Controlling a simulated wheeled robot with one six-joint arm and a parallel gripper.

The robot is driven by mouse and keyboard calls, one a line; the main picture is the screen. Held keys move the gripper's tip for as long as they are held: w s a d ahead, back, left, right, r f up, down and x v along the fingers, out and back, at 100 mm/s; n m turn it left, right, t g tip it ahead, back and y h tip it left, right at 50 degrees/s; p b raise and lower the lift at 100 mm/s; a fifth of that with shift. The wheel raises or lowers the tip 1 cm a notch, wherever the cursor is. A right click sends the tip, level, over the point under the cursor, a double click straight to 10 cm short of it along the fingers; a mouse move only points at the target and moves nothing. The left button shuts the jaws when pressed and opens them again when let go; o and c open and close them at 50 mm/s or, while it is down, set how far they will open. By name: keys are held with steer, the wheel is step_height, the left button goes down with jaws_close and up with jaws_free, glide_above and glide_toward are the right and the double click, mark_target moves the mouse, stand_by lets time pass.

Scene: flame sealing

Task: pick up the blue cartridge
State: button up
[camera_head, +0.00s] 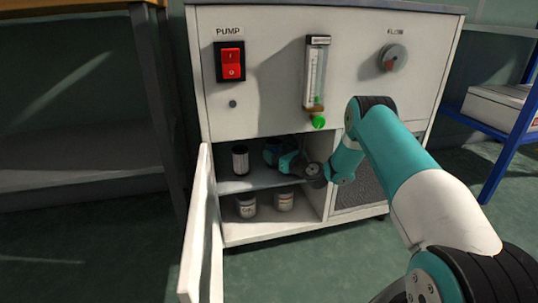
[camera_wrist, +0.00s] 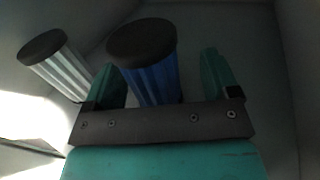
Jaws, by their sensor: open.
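The blue cartridge (camera_wrist: 150,75) stands upright with a dark round cap, inside the cabinet. In the wrist view it is between the two open fingers of my gripper (camera_wrist: 168,78), nearer the left finger; I cannot tell whether it touches that finger. In the head view my gripper (camera_head: 283,158) reaches into the cabinet's upper shelf space, and the arm hides the cartridge there, or nearly so.
A white ribbed cartridge with a dark cap (camera_wrist: 60,65) stands just left of the blue one; it also shows on the upper shelf (camera_head: 240,160). Two jars stand on the lower level (camera_head: 246,206). The cabinet door (camera_head: 197,235) is open at left. The cabinet's walls are close around.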

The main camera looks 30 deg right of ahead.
steer(key=shift+a, duration=0.3)
steer(key=shift+c, duration=0.2)
steer(key=shift+w+a, duration=0.1)
steer(key=shift+a, duration=0.1)
steer(key=c, duration=1)
steer(key=shift+r+p, duration=0.4)
steer(key=shift+p, duration=0.1)
